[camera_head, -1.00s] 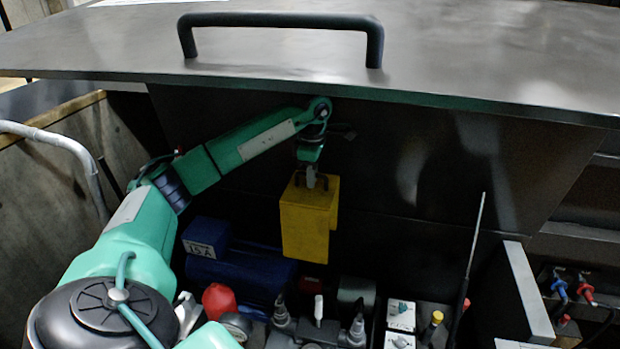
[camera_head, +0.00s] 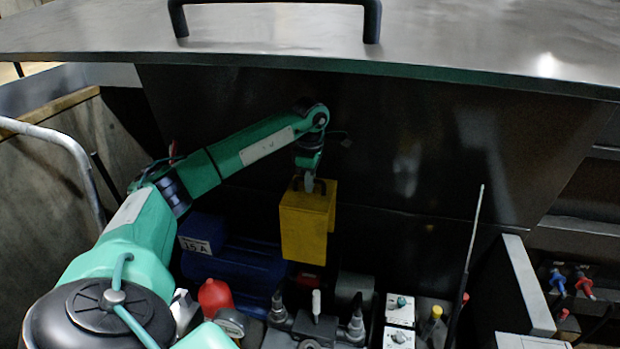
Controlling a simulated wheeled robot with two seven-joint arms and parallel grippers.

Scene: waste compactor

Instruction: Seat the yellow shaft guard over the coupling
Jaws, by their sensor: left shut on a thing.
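The yellow shaft guard (camera_head: 305,230) hangs upright in the middle of the view, with a dark handle on top. My left gripper (camera_head: 309,184) is shut on that handle and holds the guard above the machinery. My right gripper is not in view.
Black fittings (camera_head: 316,325), a red cap (camera_head: 214,296), a gauge (camera_head: 230,322) and white switch boxes (camera_head: 399,309) stand in front. A thin rod (camera_head: 474,230) rises at right.

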